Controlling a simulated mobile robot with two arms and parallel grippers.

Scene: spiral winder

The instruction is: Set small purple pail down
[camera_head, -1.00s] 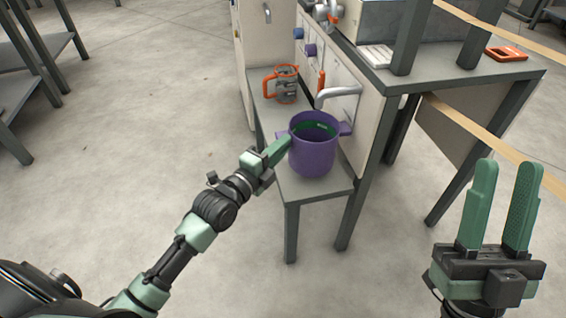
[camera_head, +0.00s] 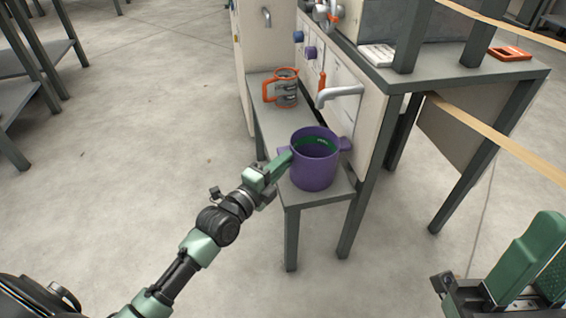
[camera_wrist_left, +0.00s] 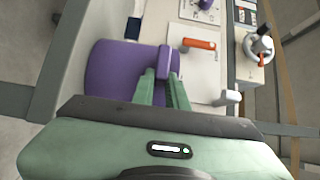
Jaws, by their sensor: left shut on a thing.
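The small purple pail (camera_head: 314,170) is upright at the front end of the narrow grey bench (camera_head: 270,127), below the silver spout. Whether its base touches the bench I cannot tell. My left gripper (camera_head: 283,164) is shut on the pail's left handle lug. In the left wrist view the pail (camera_wrist_left: 120,75) lies just beyond the left gripper (camera_wrist_left: 163,88), whose green fingers are on the lug. My right gripper (camera_head: 545,262) is at the lower right, fingers apart and empty, partly cut off by the picture edge.
An orange and grey jug (camera_head: 284,88) stands behind the pail on the bench. The silver spout (camera_head: 340,93) juts out above the pail's rear. The machine cabinet (camera_head: 348,125) stands right beside it. The floor left of the bench is clear.

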